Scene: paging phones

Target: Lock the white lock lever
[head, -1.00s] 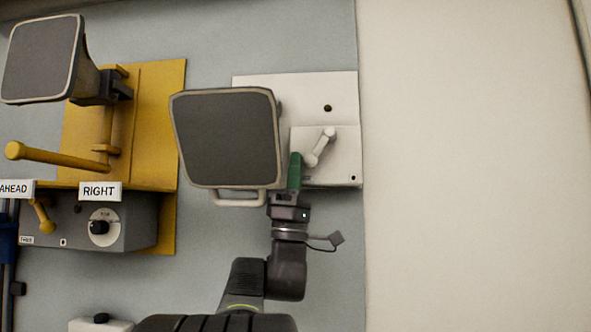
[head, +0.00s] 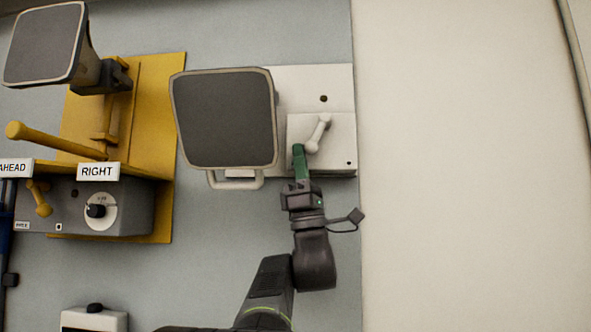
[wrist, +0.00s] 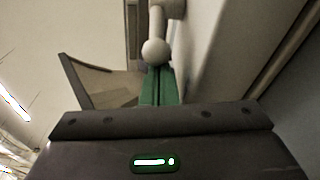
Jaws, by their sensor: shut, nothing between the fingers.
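The white lock lever (head: 319,131) is on the white box (head: 340,140) on the wall. In the head view it tilts, its upper end leaning right and its rounded knob at the lower left. My gripper (head: 298,149) has green fingers that are shut and empty. Their tips are just left of the lever's lower knob; I cannot tell if they touch it. In the wrist view the lever's round knob (wrist: 156,52) is just beyond the green fingertips (wrist: 158,72), with its arm running up from it.
A large dark-faced horn with a pale rim (head: 224,118) stands left of my gripper, with a pale loop handle below. Further left are a yellow panel (head: 150,100) with a yellow lever (head: 55,140) and a grey box (head: 135,205). The wall at right is bare.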

